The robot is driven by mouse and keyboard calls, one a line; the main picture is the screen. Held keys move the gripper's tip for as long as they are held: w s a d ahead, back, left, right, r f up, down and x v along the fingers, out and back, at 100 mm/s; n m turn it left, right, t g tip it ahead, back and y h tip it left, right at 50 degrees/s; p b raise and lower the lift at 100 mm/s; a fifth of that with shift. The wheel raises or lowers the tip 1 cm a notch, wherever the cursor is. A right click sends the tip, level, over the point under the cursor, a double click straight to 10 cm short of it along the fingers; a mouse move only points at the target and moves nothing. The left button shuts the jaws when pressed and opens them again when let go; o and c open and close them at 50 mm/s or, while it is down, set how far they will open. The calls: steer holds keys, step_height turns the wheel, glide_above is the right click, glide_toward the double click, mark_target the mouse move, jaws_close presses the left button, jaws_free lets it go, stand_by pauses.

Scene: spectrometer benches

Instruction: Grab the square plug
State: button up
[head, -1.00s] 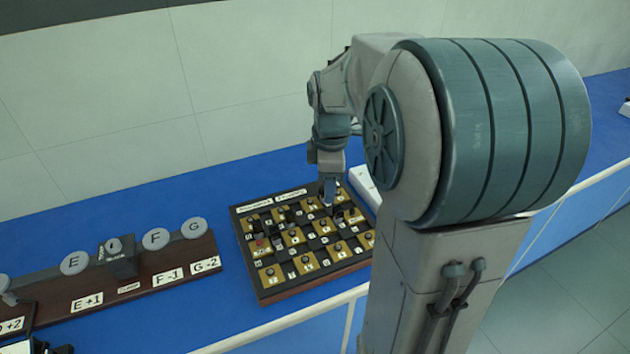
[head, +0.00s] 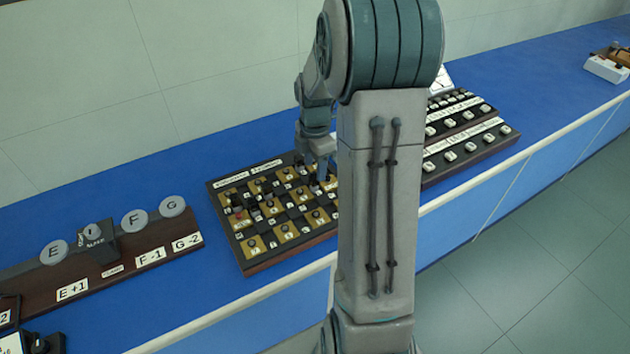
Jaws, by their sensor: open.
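The checkered plug board (head: 293,240) lies on the blue bench, with dark and gold squares, small white labels and several small knobs or plugs. A dark plug (head: 252,204) stands at its left part, near a red one (head: 239,213). My gripper (head: 318,180) points down over the right back part of the board, its jaws open, close above or around a small dark piece. I cannot tell whether they touch it. The plugs are too small to tell which is square. My arm hides the board's right edge.
A wooden rail with round E, F and G discs (head: 135,221) stands at the left. Dark panels with white knobs (head: 466,137) lie right of my arm. A white-based device (head: 607,68) sits far right. Blue bench between is clear.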

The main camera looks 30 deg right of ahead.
mark_target(314, 176)
steer(key=shift+w+f+p, duration=0.1)
steer(key=shift+f+p, duration=0.45)
steer(key=shift+f, duration=2.1)
jaws_close()
